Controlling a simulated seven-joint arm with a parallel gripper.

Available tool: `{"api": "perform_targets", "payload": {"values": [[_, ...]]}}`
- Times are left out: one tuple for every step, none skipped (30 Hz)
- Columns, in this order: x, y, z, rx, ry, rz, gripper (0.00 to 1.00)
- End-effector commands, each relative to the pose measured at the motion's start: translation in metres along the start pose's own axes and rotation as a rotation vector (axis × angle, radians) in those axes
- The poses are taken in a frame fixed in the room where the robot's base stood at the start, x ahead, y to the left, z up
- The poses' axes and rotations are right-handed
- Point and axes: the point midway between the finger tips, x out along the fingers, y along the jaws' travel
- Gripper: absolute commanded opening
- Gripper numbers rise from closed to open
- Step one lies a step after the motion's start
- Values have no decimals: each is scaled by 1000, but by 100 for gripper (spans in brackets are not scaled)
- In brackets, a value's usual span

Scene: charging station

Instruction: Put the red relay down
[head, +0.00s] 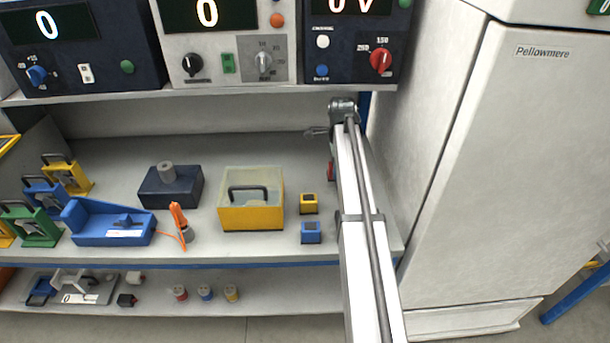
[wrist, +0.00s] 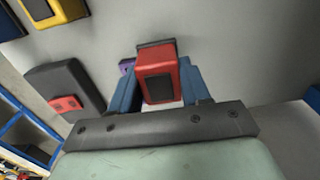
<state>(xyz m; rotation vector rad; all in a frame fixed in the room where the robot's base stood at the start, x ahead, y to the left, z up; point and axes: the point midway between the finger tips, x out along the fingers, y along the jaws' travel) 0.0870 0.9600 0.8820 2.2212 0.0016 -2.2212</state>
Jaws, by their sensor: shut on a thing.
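The red relay (wrist: 158,84) sits between the blue fingers of my gripper (wrist: 157,92) in the wrist view, and the gripper is shut on it. A dark edge shows at its far end. In the head view only a small red part of the relay (head: 331,171) shows at the left side of my arm, over the right end of the shelf; my arm hides the rest and the fingers. I cannot tell whether the relay touches the shelf (head: 270,150).
A yellow relay (head: 309,204) and a blue relay (head: 311,232) stand left of my arm. A yellow box with a clear lid (head: 250,215) is further left. A dark block with a red part (wrist: 62,88) and a purple thing (wrist: 126,66) are near the gripper. A tall cabinet (head: 500,150) stands right.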

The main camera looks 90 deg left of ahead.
Motion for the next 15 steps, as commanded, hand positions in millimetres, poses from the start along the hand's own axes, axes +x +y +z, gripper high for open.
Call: {"api": "perform_targets", "payload": {"values": [[0,0,12,-2,0,0,15],[0,0,19,-2,0,0,15],[0,0,28,-2,0,0,15],[0,0,34,-2,0,0,15],[0,0,40,-2,0,0,15],[0,0,49,-1,0,0,15],[0,0,55,-2,0,0,15],[0,0,60,-2,0,0,15],[0,0,67,-1,0,0,15],[0,0,72,-1,0,0,15],[0,0,76,0,0,0,15],[0,0,82,-1,0,0,15],[0,0,84,-1,0,0,15],[0,0,87,0,0,0,15],[0,0,89,0,0,0,15]]}}
